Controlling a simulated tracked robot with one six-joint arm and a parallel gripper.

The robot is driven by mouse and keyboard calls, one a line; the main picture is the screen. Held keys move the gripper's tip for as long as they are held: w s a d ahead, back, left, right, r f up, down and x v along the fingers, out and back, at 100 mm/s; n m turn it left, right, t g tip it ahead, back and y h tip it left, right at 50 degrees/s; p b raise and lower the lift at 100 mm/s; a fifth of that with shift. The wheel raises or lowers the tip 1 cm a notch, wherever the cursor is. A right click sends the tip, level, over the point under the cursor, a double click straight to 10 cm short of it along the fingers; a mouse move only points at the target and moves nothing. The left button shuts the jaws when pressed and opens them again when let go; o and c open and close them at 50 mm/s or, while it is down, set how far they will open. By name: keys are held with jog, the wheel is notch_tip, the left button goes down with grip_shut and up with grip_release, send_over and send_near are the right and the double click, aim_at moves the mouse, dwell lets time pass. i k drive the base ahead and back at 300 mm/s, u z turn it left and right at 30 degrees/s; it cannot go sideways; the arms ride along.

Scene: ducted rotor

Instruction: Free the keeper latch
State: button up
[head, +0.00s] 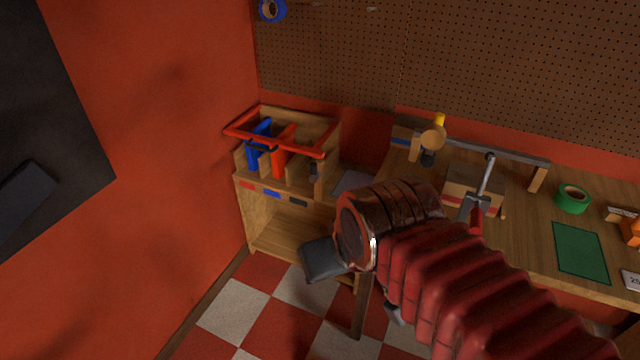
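I cannot make out for certain which part is the keeper latch. A red frame (236,133) lies across the top of a wooden rack (262,222) at the back left. Blue (253,155) and red (279,163) upright pieces stand in the rack's slots beneath it. My arm's red ribbed sleeve and brown end cross the lower right, apart from the rack. My gripper's fingertips cannot be made out.
The workbench (530,226) carries a green tape roll (572,199), a green mat (580,252) and orange items at the right edge. A wooden ball-topped piece (432,137) stands at the back. A dark grey slab (322,259) shows beside my arm. Checkered floor is open at lower left.

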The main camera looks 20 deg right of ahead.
aim_at(313, 171)
jog(key=k, duration=0.75)
jog(key=u, duration=0.5)
jog(key=i, duration=0.75)
jog(key=u, duration=0.55)
jog(key=i, duration=1.35)
jog(key=z, duration=0.6)
jog(key=i, duration=0.3)
jog(key=z, duration=0.3)
